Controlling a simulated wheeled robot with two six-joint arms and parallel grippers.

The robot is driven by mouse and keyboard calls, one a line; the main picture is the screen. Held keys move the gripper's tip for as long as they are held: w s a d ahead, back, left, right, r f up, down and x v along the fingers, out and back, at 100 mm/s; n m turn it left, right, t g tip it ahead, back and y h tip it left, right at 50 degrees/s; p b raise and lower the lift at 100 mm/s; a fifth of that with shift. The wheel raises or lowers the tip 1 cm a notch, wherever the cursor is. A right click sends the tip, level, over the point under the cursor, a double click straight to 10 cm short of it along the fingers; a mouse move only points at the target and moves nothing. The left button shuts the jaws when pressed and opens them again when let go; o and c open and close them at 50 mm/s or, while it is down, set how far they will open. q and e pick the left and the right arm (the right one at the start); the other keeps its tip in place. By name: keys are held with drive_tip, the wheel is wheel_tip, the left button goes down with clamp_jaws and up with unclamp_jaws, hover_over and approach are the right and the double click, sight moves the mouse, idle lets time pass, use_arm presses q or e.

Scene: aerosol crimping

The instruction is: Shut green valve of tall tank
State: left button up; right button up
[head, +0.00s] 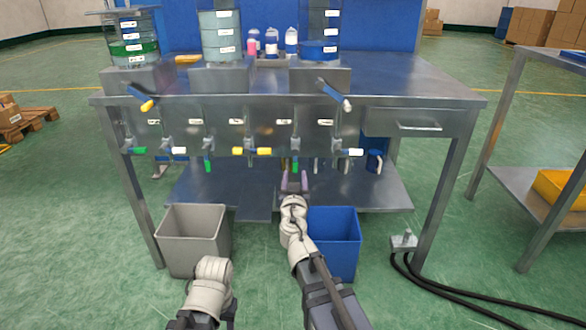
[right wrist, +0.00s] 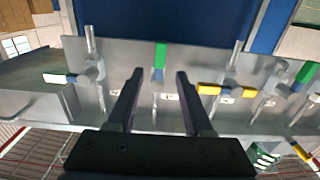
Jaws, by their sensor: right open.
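My right gripper (head: 294,181) is open just below the right-of-centre one. In the right wrist view, this green handle (right wrist: 161,54) shows between and beyond the open fingers of my right gripper (right wrist: 159,74), with no visible contact. The other green handle (right wrist: 305,72) is at far right there. Three tanks, left (head: 130,47), middle (head: 220,34) and right (head: 319,50), stand on the bench, cropped at the top. My left gripper is out of view.
Yellow handles (head: 262,151) and white handles (head: 356,152) point sideways beside the green ones. A grey bin (head: 194,240) and a blue bin (head: 342,236) stand below the bench. Small bottles (head: 271,42) stand behind the tanks. A lower shelf (head: 375,195) lies behind my right gripper.

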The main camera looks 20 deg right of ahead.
sight(295, 165)
drive_tip(key=x, duration=0.7)
drive_tip(key=shift+w+d, duration=0.15)
drive_tip(key=shift+w, duration=0.25)
clamp_jaws()
idle(1.1)
